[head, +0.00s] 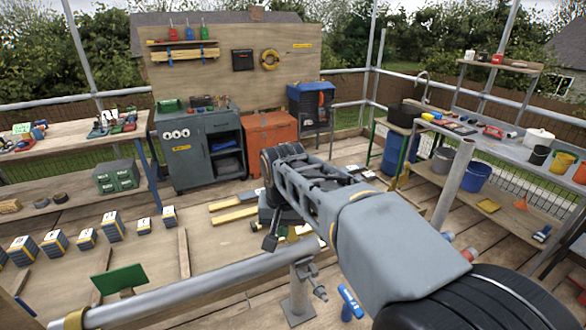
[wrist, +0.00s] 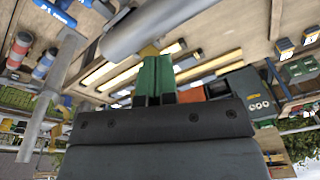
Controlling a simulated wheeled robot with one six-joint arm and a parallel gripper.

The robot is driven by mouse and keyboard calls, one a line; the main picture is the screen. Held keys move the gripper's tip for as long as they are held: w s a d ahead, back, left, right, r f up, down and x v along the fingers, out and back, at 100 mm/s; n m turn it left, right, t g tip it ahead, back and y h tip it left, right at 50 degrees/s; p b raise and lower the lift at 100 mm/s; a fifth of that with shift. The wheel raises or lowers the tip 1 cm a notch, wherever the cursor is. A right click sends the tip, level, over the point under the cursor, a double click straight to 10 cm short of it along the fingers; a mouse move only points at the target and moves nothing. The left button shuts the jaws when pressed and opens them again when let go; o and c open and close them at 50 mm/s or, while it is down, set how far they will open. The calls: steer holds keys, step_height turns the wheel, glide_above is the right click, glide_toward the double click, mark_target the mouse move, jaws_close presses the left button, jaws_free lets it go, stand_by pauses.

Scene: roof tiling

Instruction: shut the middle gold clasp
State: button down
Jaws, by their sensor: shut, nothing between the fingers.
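A gold band (head: 75,319) sits around the grey rail (head: 190,290) at the lower left of the head view. I cannot tell whether it is open or closed, or whether it is the middle clasp. No other gold clasp shows clearly. My gripper shows in the wrist view with its green fingers (wrist: 156,66) shut together and empty. Their tips point towards a grey pipe (wrist: 160,22) and appear apart from it. A yellow patch (wrist: 150,50) lies just beyond the tips; I cannot tell if it is a clasp or timber. In the head view my arm hides much of the gripper.
A grey post with a bracket (head: 303,275) stands under the rail's right end. A blue-handled tool (head: 350,302) is beside it. Tile stacks (head: 113,228) and timber strips (head: 235,215) lie on the boards behind the rail. A workbench (head: 500,150) stands at the right.

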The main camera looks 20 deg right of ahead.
steer(key=w+d+r+m+g+p, duration=0.2)
steer(key=w+d+r+m+p, duration=0.2)
steer(key=w+r+m+p, duration=0.25)
steer(key=w+d+r+m+g+p, duration=0.35)
steer(key=w+r+m, duration=0.25)
steer(key=w+r, duration=0.25)
steer(key=s+x, duration=0.2)
steer(key=x, duration=1)
steer(key=shift+r+t, duration=0.35)
steer(key=shift+r, duration=0.05)
steer(key=shift+d, duration=0.15)
steer(key=shift+s, duration=0.15)
